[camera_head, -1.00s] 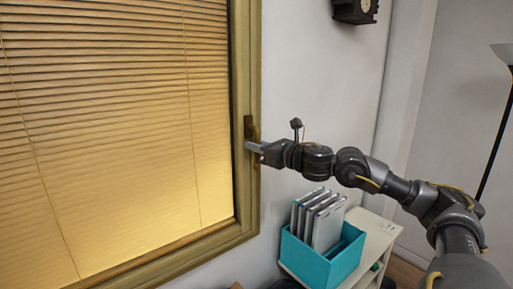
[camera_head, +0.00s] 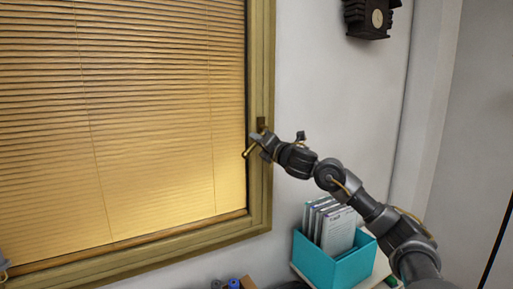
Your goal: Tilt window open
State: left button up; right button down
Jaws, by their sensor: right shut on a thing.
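The window (camera_head: 262,190) has an olive-gold frame and fills the left of the head view. Its brass-coloured handle (camera_head: 250,150) is on the right side of the frame, slanting down to the left. My right gripper (camera_head: 258,141) is shut on the handle near its upper part and hides some of it. The dark handle plate (camera_head: 262,124) shows just above. The frame looks closed, with no gap visible.
Lowered slatted blinds (camera_head: 120,120) cover the glass. A teal box (camera_head: 335,265) with folders stands on a pale shelf below my right arm. A dark wall clock (camera_head: 370,18) hangs at upper right. Small dark and blue items (camera_head: 233,284) show at the bottom edge.

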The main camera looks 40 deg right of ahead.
jog(key=shift+a+r+m+h, duration=0.2)
jog(key=shift+r+m+h, duration=0.15)
jog(key=shift+m, duration=0.85)
jog(key=m, duration=0.1)
jog(key=r+m, duration=0.1)
jog(key=m+h, duration=0.1)
jog(key=m, duration=0.1)
jog(key=shift+w+a+r, duration=0.1)
jog(key=shift+a+r, duration=0.15)
jog(key=shift+a, duration=0.05)
pick_arm(q)
jog(key=shift+s+r, duration=0.15)
jog(key=shift+r, duration=0.05)
pick_arm(e)
jog(key=shift+r+m+h, duration=0.2)
jog(key=shift+r+m, duration=0.05)
jog(key=shift+m, duration=0.4)
jog(key=shift+r+m+h, duration=0.15)
jog(key=shift+r+m, duration=0.05)
jog(key=shift+m, duration=0.45)
pick_arm(q)
jog(key=shift+p, duration=0.3)
